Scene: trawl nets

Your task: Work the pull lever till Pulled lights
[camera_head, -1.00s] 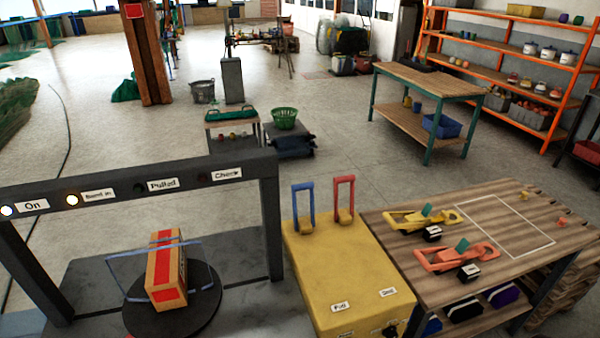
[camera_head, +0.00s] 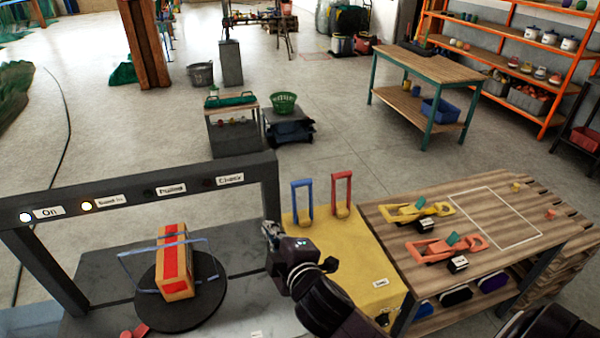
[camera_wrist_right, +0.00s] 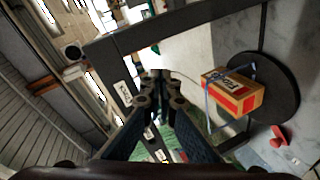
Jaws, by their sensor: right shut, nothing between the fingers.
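A blue-handled lever (camera_head: 302,202) and a red-handled lever (camera_head: 341,196) stand upright on a yellow box (camera_head: 370,265). The label on the right front reads unclearly; the Pull label seen earlier is hidden behind my arm. On the dark frame, the On lamp (camera_head: 25,217) and the Band in lamp (camera_head: 87,206) are lit. The Pulled lamp (camera_head: 149,192) is dark, and so is the Check lamp. My right gripper (camera_head: 268,232) is shut and empty, left of the blue lever and apart from it. Its fingers also show shut in the wrist view (camera_wrist_right: 158,88). My left gripper is not in view.
A red-striped carton (camera_head: 175,262) with a blue band loop around it sits on a dark round turntable (camera_head: 150,310). The frame's right post (camera_head: 270,195) stands close to my gripper. A wooden bench (camera_head: 400,235) with yellow and red tools stands right of the box.

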